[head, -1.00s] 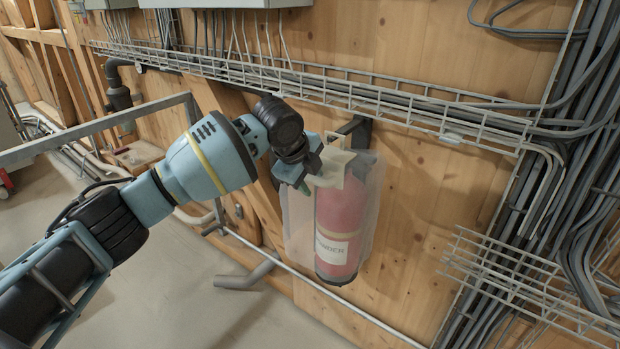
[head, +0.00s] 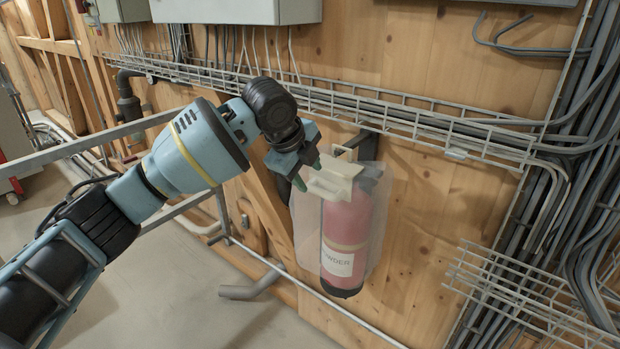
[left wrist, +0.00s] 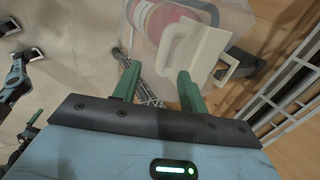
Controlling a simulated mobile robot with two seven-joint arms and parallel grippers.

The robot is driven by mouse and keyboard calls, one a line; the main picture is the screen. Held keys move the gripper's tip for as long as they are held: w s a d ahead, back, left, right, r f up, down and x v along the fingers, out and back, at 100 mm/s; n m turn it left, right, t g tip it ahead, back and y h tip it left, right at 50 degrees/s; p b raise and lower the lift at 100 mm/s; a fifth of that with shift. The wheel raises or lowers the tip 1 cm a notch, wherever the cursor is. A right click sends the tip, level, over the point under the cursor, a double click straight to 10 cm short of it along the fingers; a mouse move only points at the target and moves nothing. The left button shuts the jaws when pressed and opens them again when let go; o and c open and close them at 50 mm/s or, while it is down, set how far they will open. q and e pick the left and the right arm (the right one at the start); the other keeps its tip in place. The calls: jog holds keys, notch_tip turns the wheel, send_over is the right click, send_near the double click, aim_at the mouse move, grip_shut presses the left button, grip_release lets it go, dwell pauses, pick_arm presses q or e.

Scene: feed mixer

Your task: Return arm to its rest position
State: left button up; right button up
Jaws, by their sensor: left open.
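My left gripper (head: 308,173) is open and empty in the head view, just left of and above the cream handle (head: 336,180) of the fire extinguisher cover. Its two green fingers (left wrist: 158,82) are spread apart in the left wrist view, with the cream handle (left wrist: 198,48) just beyond them. The red fire extinguisher (head: 347,230) hangs upright on the wooden wall inside a clear cover (head: 383,225). In the left wrist view the extinguisher (left wrist: 155,22) shows partly at the top. My left arm reaches in from the left. My right gripper is not identifiable.
A wire cable tray (head: 400,118) runs along the wall above the extinguisher. Cable bundles and a lower wire tray (head: 530,290) stand at the right. A grey metal railing (head: 90,143) lies behind my left arm. The floor (head: 180,290) at lower left is mostly clear.

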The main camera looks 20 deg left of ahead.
pick_arm(q)
jog(key=s+d+f+n+g+h, duration=0.1)
jog(key=s+d+f+n, duration=0.25)
jog(key=s+f, duration=0.8)
jog(key=s+d+f+n+g+h, duration=0.1)
jog(key=s+d+f+n, duration=0.4)
jog(key=f, duration=1)
jog(key=s+a+f+n+g+y, duration=0.15)
jog(key=s+a+n, duration=0.25)
jog(key=s, duration=0.7)
jog(key=s+a+f+n+y, duration=0.1)
jog(key=s+a+f+n, duration=0.25)
jog(key=s, duration=0.75)
jog(key=s+a+f+n+g+y, duration=0.15)
jog(key=s+a+n, duration=0.3)
jog(key=s, duration=0.65)
jog(key=w+d+f+t+h, duration=0.2)
jog(key=w+f+t, duration=0.4)
jog(key=f+t, duration=0.2)
jog(key=shift+w+d+f+m, duration=0.15)
jog(key=shift+d+f+m, duration=0.15)
jog(key=shift+f, duration=1)
